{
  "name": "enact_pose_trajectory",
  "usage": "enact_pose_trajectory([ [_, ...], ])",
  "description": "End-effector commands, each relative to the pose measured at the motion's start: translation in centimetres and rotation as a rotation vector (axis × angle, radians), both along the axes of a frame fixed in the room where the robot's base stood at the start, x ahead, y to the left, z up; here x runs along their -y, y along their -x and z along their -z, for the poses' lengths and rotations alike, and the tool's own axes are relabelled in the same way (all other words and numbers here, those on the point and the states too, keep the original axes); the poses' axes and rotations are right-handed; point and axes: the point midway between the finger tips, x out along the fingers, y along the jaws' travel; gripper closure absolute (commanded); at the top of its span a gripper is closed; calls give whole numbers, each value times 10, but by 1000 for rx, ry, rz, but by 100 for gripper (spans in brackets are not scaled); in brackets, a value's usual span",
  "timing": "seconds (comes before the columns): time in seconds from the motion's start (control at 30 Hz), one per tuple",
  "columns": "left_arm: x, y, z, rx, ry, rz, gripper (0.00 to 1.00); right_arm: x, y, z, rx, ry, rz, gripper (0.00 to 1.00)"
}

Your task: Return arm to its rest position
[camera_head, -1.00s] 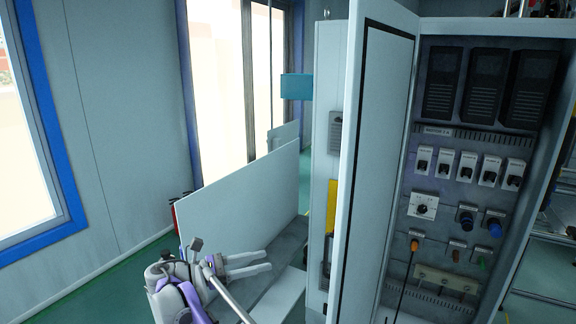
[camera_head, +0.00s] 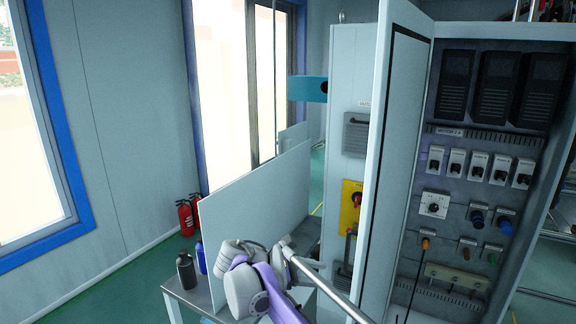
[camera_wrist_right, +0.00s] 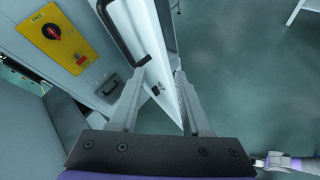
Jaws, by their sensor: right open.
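My right arm (camera_head: 250,285), grey and purple, is low in the middle of the head view, in front of a pale upright board. Its fingers cannot be made out clearly there. In the right wrist view my right gripper (camera_wrist_right: 158,85) is open, with its two fingers apart and nothing held. The cabinet door (camera_wrist_right: 150,50) shows beyond and between the fingers; whether they touch it cannot be told. In the head view the open cabinet door (camera_head: 393,170) stands to the right of the arm. My left gripper cannot be identified in either view.
The panel (camera_head: 470,190) holds black vents, switches and knobs. A yellow switch plate (camera_head: 350,208) is on the cabinet side. A bottle (camera_head: 186,270) stands on a table beside the board (camera_head: 255,225). Fire extinguishers (camera_head: 186,217) stand by the wall. Green floor is open at left.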

Motion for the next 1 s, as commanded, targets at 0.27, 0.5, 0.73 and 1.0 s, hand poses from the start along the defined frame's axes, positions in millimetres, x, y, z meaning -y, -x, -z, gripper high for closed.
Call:
enact_pose_trajectory([
  [0.27, 0, 0, 0, 0, 0, 0, 50, 86, 90, 39, 215, -477, 224, 53],
  [0.5, 0, 0, 0, 0, 0, 0, 50, 114, 185, 88, 450, -885, 518, 53],
  [0.73, 0, 0, 0, 0, 0, 0, 50, 112, 267, 141, 695, -1241, 857, 53],
  [1.0, 0, 0, 0, 0, 0, 0, 50, 103, 306, 174, 858, -1455, 1096, 53],
])
